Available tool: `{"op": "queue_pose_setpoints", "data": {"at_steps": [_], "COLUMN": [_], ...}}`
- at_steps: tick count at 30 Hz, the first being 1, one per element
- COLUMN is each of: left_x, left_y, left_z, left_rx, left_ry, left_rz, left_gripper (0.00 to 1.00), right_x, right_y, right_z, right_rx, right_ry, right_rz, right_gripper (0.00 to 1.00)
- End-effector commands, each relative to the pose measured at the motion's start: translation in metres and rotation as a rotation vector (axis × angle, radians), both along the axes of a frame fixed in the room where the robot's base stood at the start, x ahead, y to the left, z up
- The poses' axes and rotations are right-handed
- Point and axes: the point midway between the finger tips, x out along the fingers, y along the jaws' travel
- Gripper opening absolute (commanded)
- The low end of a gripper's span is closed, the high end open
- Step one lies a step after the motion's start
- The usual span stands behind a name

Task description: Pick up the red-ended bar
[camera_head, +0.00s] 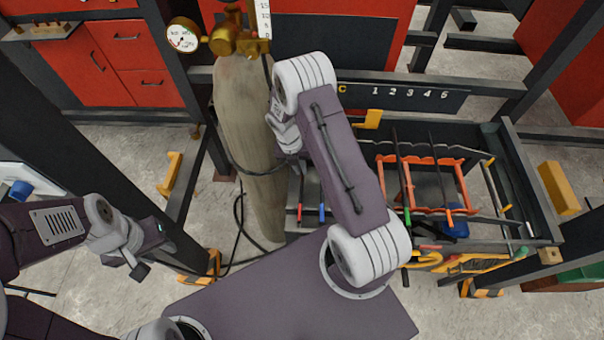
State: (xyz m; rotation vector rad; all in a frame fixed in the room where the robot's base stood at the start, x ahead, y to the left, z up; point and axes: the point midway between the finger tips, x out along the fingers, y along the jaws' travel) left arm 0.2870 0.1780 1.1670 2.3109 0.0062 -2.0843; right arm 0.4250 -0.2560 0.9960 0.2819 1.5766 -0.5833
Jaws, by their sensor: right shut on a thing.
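A thin dark bar with a red end (299,212) shows just left of my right arm, in front of the grey cylinder's right side. My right gripper (293,158) is at the upper part of this bar, partly hidden by my own wrist and forearm. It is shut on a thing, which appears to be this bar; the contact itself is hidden. A second red-ended bar (449,217) lies in the rack at the right. My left gripper (130,268) is at the lower left, empty, with its fingers apart, far from the bars.
A blue-ended bar (322,212) lies close beside the red end. A green-ended bar (407,214) crosses an orange frame (466,186) in the dark trough (535,200). A tall gas cylinder (240,110) with a gauge (183,36) stands left of my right arm. Dark posts surround the area.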

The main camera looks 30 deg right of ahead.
Motion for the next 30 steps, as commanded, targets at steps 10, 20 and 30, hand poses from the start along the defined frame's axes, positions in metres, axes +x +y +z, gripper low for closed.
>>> {"op": "queue_pose_setpoints", "data": {"at_steps": [10,20,30], "left_x": [0.000,0.000,0.000], "left_y": [0.000,0.000,0.000], "left_z": [0.000,-0.014,-0.031], "left_rx": [0.000,0.000,0.000], "left_ry": [0.000,0.000,0.000], "left_rz": [0.000,0.000,0.000], "left_gripper": [0.36,0.36,0.36], "right_x": [0.000,0.002,-0.054], "right_y": [0.000,0.000,-0.051], "right_z": [0.001,0.035,0.083], "right_rx": [-0.001,0.000,-0.002], "right_ry": [-0.001,-0.008,-0.005], "right_rz": [0.000,-0.002,-0.005], "right_gripper": [0.00,0.00,0.00]}}
